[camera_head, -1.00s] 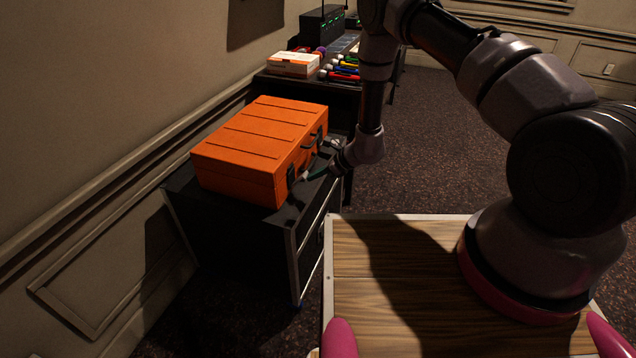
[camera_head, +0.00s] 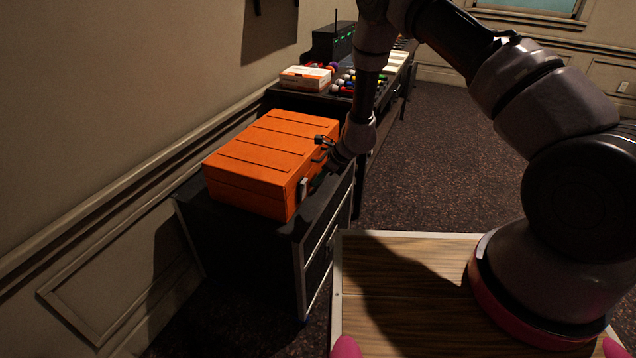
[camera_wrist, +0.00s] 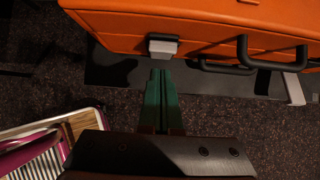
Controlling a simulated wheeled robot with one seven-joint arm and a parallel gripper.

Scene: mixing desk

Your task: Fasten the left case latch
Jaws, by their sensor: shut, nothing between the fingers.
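The orange case (camera_head: 268,155) lies closed on a dark cabinet. Its front also fills the top of the wrist view (camera_wrist: 200,25). The left latch (camera_head: 303,187) is a light grey plate with a dark upper part. In the wrist view the left latch (camera_wrist: 163,47) sits close to the case front; whether it is fully fastened I cannot tell. The right latch (camera_wrist: 294,88) sticks outward beyond the dark handle (camera_wrist: 272,58). My gripper (camera_wrist: 160,72) has its green fingers together and empty, pointing at the left latch, with a small apparent gap.
The dark cabinet (camera_head: 240,235) has a narrow strip of bare top before the case. A desk behind holds a white and orange box (camera_head: 305,78) and several coloured items. The wall is close on the left. Carpeted floor (camera_head: 440,150) is open on the right.

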